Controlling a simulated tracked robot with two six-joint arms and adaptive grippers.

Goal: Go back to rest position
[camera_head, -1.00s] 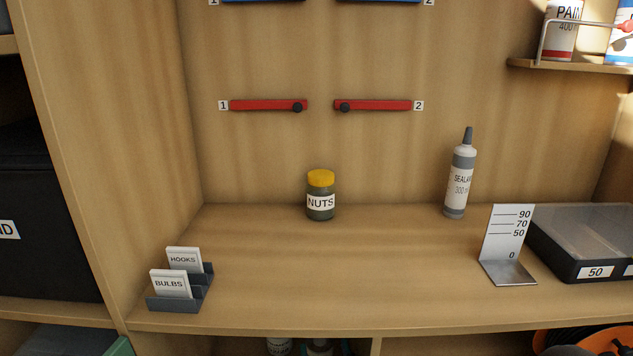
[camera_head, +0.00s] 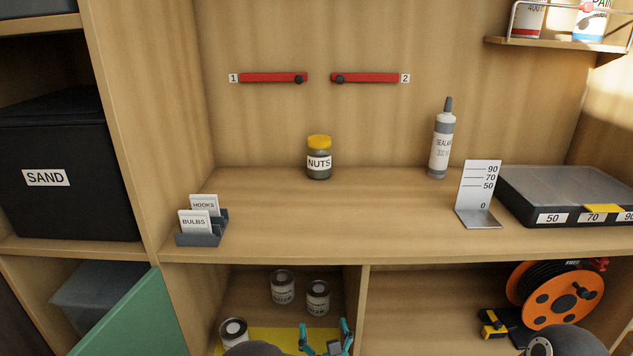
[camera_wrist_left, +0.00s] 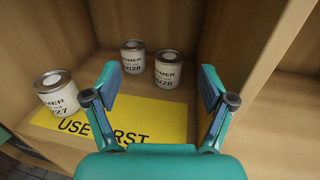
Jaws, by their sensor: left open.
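My left gripper (camera_head: 326,338) is at the bottom of the head view, in front of the lower shelf compartment. It is open and nothing is between its fingers. In the left wrist view the gripper (camera_wrist_left: 160,95) has its two teal fingers spread wide, with paint-style cans beyond them. A dark rounded part of mine shows at the bottom right of the head view; my right gripper is not in view.
Three primer cans, one (camera_head: 234,332) at the front left and two (camera_head: 282,287) (camera_head: 318,297) farther back, stand in the lower compartment with a yellow "USE FIRST" mat (camera_wrist_left: 150,118). A green panel (camera_head: 125,315) juts out at left. An orange cable reel (camera_head: 535,295) sits at right.

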